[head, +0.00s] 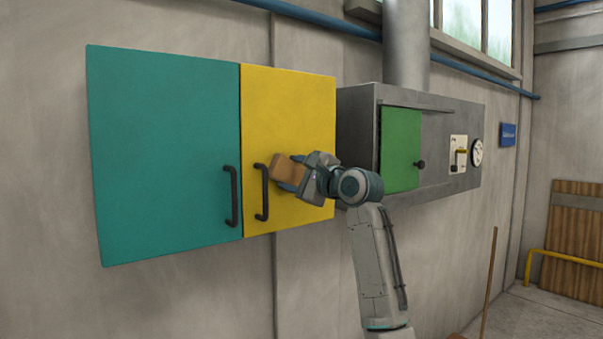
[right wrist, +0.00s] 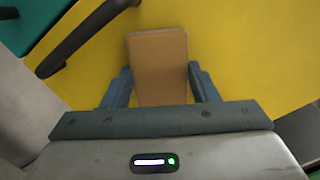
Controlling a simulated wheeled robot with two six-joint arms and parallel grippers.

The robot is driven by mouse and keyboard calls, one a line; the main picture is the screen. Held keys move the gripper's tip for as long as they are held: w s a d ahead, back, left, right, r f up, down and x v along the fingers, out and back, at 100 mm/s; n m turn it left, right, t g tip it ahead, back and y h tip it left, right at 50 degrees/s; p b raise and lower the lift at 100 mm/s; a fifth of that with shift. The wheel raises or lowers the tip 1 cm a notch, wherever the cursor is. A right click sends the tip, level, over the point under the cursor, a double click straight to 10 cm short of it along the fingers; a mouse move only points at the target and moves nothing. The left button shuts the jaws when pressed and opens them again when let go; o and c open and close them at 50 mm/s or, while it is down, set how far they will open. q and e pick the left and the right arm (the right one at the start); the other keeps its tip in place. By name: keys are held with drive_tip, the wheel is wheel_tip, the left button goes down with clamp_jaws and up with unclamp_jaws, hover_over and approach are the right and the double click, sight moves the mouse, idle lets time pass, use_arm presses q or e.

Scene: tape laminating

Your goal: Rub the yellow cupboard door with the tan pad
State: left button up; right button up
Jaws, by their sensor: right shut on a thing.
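The yellow cupboard door (head: 292,110) is shut, on the right half of the wall cupboard, and fills most of the right wrist view (right wrist: 240,60). My right gripper (head: 292,175) is shut on the tan pad (head: 287,167), in front of the door just right of its black handle (head: 262,192). In the right wrist view the pad (right wrist: 158,65) sits between the two blue fingers. The pad is at or very near the door face; I cannot tell whether it touches. My left gripper is not in view.
A teal door (head: 165,150) with a black handle (head: 231,197) adjoins on the left. To the right is a grey metal oven with a green door (head: 400,150), a dial (head: 477,152) and a pipe (head: 405,50) above. A wooden stick (head: 488,285) leans at lower right.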

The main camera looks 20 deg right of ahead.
drive_tip(key=shift+d+r+p, duration=0.1)
drive_tip(key=shift+r+p, duration=0.7)
drive_tip(key=shift+r, duration=0.15)
drive_tip(key=shift+w+d, duration=0.3)
drive_tip(key=shift+d, duration=0.3)
drive_tip(key=w+d, duration=0.3)
drive_tip(key=d, duration=0.6)
drive_tip(key=shift+w+d, duration=0.2)
drive_tip(key=shift+d, duration=0.1)
drive_tip(key=shift+f, duration=0.1)
drive_tip(key=shift+s+a+b+v, duration=0.15)
drive_tip(key=shift+b+v, duration=0.5)
drive_tip(key=shift+v, duration=0.85)
drive_tip(key=shift+s+a+b+v, duration=0.1)
drive_tip(key=shift+a+b+v, duration=0.35)
drive_tip(key=shift+v, duration=1)
